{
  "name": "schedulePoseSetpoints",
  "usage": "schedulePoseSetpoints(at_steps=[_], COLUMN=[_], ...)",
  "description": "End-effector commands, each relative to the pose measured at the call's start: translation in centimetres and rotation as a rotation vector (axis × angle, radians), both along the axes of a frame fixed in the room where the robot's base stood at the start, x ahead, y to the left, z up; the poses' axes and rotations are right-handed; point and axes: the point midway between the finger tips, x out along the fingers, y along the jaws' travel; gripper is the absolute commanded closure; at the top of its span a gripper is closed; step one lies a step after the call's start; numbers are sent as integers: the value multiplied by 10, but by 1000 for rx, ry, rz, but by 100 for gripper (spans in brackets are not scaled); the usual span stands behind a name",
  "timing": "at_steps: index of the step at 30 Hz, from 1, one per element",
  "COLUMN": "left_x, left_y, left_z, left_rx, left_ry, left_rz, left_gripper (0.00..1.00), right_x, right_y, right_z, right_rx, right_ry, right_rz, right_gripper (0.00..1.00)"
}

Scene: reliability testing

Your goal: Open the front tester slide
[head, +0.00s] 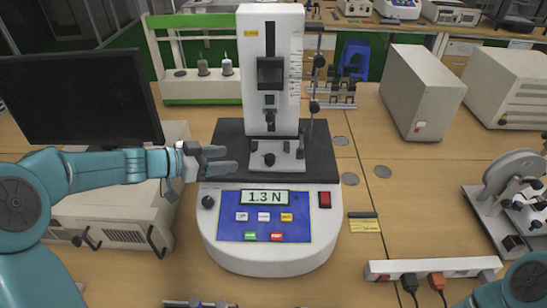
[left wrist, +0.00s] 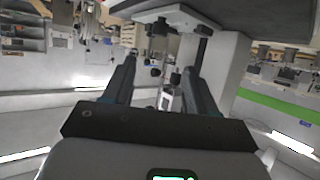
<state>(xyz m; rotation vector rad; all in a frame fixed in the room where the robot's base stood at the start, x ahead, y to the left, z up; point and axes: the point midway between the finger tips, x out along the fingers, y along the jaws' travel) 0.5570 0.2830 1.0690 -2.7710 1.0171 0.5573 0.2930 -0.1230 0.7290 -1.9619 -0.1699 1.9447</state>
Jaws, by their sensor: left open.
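The front tester (head: 268,190) stands upright at the middle of the head view, with a white column, black base plate and a display reading 1.3 N. A dark slide block (head: 270,72) sits on the column's upper part, below a vertical slot. A smaller metal fixture (head: 277,152) stands low at the column's foot. My left gripper (head: 228,160) is open and empty, left of this fixture, its fingers pointing right and apart from it. In the left wrist view its two dark fingers (left wrist: 157,85) are spread, with small tester parts showing beyond them. My right gripper is out of view.
A black monitor (head: 75,98) stands at the left on a pale instrument. A power strip (head: 432,267) lies at the front right. Two grey boxes (head: 422,92) stand behind at the right, with a wheel device (head: 512,195) at the right edge. Wooden table between them is mostly clear.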

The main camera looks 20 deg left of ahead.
Motion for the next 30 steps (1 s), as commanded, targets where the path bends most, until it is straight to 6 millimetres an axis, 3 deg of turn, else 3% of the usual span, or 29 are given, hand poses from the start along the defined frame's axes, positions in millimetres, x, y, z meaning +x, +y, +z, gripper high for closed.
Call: schedulePoseSetpoints(at_steps=[5,18,24,30], left_x=[18,88,106,110], left_y=[-20,-80,-93,-95], left_z=[-12,-51,-59,-61], left_rx=[-1,0,-1,-1], left_ry=[2,3,2,1], left_rz=[-2,-1,1,2], left_gripper=[43,43,43,43], right_x=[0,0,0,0], right_y=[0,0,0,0], right_z=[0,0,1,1], right_rx=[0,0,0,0], right_ry=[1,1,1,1], right_rz=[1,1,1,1], right_gripper=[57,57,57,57])
